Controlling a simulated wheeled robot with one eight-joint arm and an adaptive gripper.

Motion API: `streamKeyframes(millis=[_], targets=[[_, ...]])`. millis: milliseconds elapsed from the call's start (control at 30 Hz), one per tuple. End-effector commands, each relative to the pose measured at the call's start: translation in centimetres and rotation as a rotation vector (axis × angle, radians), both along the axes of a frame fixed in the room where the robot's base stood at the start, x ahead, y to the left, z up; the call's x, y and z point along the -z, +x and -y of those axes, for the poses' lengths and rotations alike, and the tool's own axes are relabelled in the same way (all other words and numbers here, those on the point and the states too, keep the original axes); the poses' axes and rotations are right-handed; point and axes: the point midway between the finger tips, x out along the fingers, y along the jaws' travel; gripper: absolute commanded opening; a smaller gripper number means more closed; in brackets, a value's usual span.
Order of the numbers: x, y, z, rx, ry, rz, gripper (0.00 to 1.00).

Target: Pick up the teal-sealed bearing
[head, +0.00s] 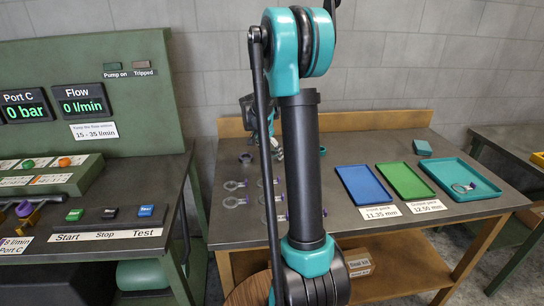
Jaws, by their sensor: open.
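My gripper (272,141) is mostly hidden behind my own arm, over the back left of the brown-edged table (345,222). It is open, and I see nothing held in it. A small dark ring (246,158) lies on the table just left of it. Another small grey ring (279,155) lies close to my gripper, partly covered by the arm. I cannot make out a teal seal on either ring, so I cannot tell which is the teal-sealed bearing.
A blue tray (364,186), a green tray (405,181) and a teal tray (487,193) holding one ringed part stand right. A small teal box (422,147) is behind. A green test bench (95,110) is left.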

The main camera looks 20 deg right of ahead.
Motion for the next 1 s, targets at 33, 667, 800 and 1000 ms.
streamKeyframes(millis=[33,667,800,1000], targets=[[0.0,0.0,0.0,0.0,0.0,0.0,0.77],[-0.1,0.0,0.0,-0.001,0.0,0.0,0.17],[-0.1,0.0,0.0,-0.001,-0.001,0.0,0.17],[-1.3,0.0,0.0,-0.001,0.0,0.0,0.17]])
